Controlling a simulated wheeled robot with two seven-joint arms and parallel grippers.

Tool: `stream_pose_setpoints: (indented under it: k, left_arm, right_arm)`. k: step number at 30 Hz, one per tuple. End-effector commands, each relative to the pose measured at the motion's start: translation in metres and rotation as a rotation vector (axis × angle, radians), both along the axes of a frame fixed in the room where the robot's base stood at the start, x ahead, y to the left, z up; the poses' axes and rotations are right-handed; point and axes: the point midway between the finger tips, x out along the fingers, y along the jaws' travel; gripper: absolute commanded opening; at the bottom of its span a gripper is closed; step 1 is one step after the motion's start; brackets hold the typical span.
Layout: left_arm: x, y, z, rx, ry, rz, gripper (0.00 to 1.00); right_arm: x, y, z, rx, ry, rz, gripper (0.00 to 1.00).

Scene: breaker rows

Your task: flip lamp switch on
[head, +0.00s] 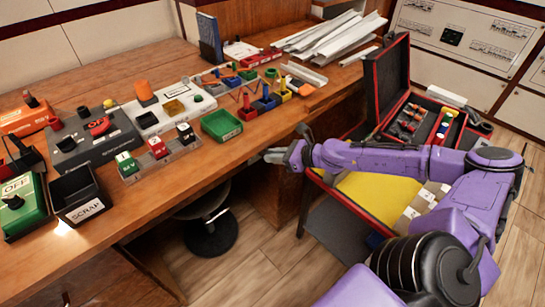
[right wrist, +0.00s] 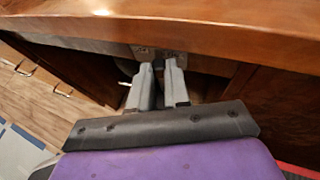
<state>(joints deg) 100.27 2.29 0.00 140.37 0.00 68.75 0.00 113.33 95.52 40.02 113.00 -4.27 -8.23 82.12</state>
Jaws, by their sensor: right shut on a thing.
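My right gripper (head: 272,156) reaches in from the right to the front edge of the wooden bench (head: 255,150). In the right wrist view its two grey fingers (right wrist: 158,70) point under the bench's edge, with a narrow gap between them. A small grey metal plate (right wrist: 145,52) sits at the fingertips, under the edge. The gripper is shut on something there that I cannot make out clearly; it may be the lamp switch. No lamp can be made out. My left gripper is not in view.
Switch boxes stand along the bench, among them a green OFF box (head: 20,207) and a dark grey box (head: 93,141). A black SCRAP bin (head: 80,195) and a green tray (head: 222,124) are near the front edge. An open black-and-red case (head: 388,85) stands at right.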

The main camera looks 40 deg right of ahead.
Motion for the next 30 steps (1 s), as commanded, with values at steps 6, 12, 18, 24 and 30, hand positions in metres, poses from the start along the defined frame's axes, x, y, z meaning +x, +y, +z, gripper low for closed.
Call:
stream_pose_setpoints:
  k: [6, 12, 18, 24, 30]
  left_arm:
    - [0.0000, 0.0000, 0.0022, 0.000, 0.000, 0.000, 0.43]
    - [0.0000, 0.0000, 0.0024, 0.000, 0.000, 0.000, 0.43]
    - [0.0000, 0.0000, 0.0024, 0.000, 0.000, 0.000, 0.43]
    - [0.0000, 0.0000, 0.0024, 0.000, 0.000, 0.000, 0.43]
    - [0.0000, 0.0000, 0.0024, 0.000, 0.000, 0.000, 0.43]
  right_arm:
    - [0.0030, -0.0038, 0.0010, -0.001, -0.001, 0.057, 0.00]
    - [0.0033, -0.0041, 0.0005, -0.001, 0.000, 0.076, 0.00]
    - [0.0034, -0.0040, 0.0004, -0.001, -0.001, 0.077, 0.00]
    - [0.0034, -0.0040, 0.0004, -0.002, -0.001, 0.077, 0.43]
    - [0.0028, -0.0040, 0.0002, -0.001, 0.000, 0.077, 0.43]
